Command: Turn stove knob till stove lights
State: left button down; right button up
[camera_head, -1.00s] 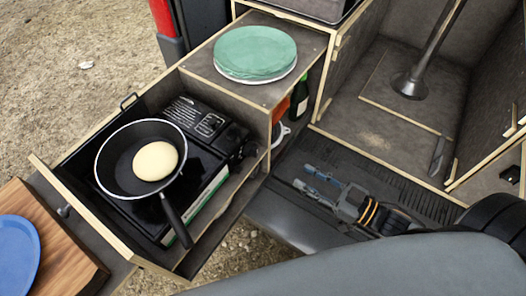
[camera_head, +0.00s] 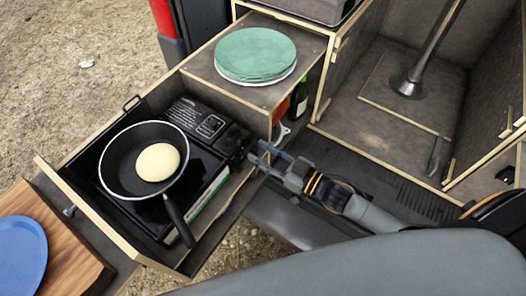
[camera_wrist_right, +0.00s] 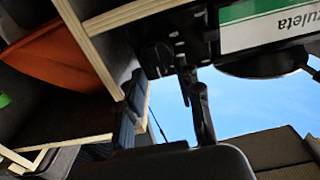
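The black camping stove (camera_head: 210,160) sits in the pulled-out drawer, with a black frying pan (camera_head: 117,178) holding a pale round pancake (camera_head: 158,162) on it. The stove knob (camera_wrist_right: 157,55) is a dark round knob on the stove's side, seen in the right wrist view; in the head view it is hard to make out near the fingertips. My right gripper (camera_head: 257,153) is open and empty, its fingertips close to the knob's end of the stove. In the right wrist view its two fingers (camera_wrist_right: 165,100) are apart, below the knob. I see no flame. My left gripper is out of view.
A wooden box with green plates (camera_head: 255,54) stands behind the stove. A green bottle (camera_head: 299,104) and an orange item (camera_wrist_right: 60,55) sit in the compartment beside it. The pan handle (camera_head: 178,221) sticks out over the drawer's near side. A blue plate (camera_head: 18,255) lies on a wooden board at left.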

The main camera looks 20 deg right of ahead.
jog(key=shift+c, duration=0.4)
grip_shut()
